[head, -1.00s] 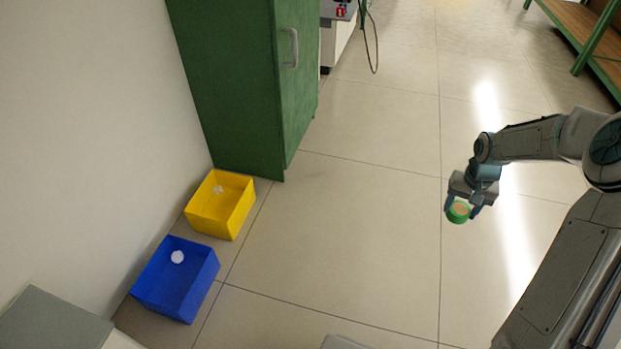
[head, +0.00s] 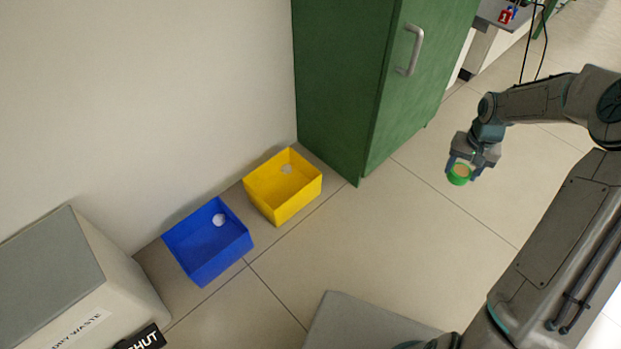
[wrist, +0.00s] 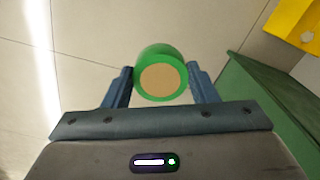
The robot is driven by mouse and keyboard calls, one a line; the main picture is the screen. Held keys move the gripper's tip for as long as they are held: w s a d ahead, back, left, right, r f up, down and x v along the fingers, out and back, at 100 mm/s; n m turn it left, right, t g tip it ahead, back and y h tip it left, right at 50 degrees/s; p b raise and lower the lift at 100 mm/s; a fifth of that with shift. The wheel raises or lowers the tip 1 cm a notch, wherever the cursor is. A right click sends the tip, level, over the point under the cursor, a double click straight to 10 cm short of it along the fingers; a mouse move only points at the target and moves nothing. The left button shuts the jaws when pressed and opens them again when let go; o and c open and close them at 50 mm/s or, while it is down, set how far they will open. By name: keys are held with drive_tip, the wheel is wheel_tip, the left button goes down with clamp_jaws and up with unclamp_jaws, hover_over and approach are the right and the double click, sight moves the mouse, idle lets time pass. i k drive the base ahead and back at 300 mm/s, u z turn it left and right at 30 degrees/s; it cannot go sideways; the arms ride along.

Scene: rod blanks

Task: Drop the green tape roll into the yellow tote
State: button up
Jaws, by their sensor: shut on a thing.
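The green tape roll (head: 459,175) has a tan centre and is held between the fingers of my gripper (head: 463,170). In the wrist view the tape roll (wrist: 159,75) sits between the two fingertips of my gripper (wrist: 161,88), which is shut on it. The yellow tote (head: 283,207) stands on the floor by the wall, left of my gripper and apart from it. It is open at the top, with a small whitish thing inside. A corner of the yellow tote (wrist: 290,20) shows at the top right of the wrist view.
A blue tote (head: 210,265) with a white round thing inside stands left of the yellow one. A green cabinet (head: 345,90) stands right behind the yellow tote. A grey-topped bin (head: 45,265) labelled "DRY WASTE" is at lower left. Floor (head: 400,235) between gripper and totes is clear.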

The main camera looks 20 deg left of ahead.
sight(289, 191)
drive_tip(key=u, duration=0.9)
drive_tip(key=i, duration=0.85)
drive_tip(key=u, duration=0.7)
